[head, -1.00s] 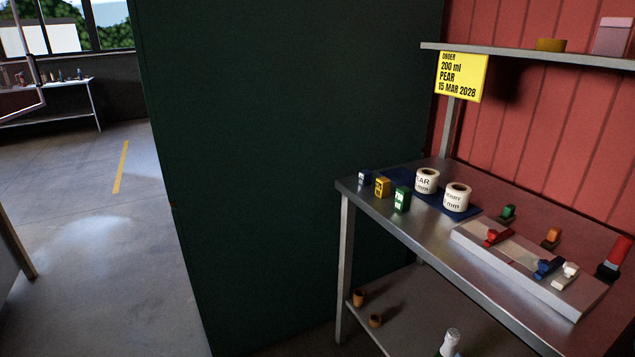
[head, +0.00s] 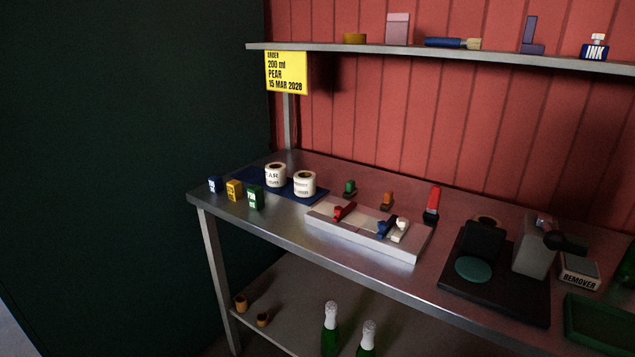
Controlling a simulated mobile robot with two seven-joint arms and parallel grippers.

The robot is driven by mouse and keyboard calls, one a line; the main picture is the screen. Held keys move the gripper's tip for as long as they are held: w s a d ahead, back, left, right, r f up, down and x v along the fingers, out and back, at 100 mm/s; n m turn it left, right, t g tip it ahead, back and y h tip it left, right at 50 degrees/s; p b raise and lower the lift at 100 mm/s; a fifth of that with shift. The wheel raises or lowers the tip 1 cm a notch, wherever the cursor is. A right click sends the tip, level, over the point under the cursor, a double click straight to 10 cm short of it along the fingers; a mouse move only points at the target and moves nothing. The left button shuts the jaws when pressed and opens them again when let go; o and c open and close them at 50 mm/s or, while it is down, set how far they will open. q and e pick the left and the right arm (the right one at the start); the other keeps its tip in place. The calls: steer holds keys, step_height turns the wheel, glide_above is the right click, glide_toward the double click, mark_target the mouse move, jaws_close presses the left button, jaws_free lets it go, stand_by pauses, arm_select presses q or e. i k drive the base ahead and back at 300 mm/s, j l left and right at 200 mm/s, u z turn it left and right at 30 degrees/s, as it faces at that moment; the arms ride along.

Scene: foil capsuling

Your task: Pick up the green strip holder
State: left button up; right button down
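A small green block-like holder (head: 255,198) with white lettering stands upright near the front left edge of the metal table (head: 275,222) in the head view. A yellow one (head: 234,190) and a blue one (head: 215,185) stand to its left in a row. The lettering is too small to read surely. Another small green object (head: 349,187), with a knob-like top, stands farther back behind the light tray. Neither of my grippers is in view.
Two white label rolls (head: 304,183) stand on a blue mat (head: 247,178). A light tray (head: 372,242) holds red, blue and white handled pieces. A black stamping device (head: 480,247) and a remover box (head: 579,273) stand right. Bottles (head: 330,335) stand below. A shelf (head: 400,50) runs overhead.

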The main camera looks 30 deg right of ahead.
mark_target(351, 189)
steer(key=z, duration=1.35)
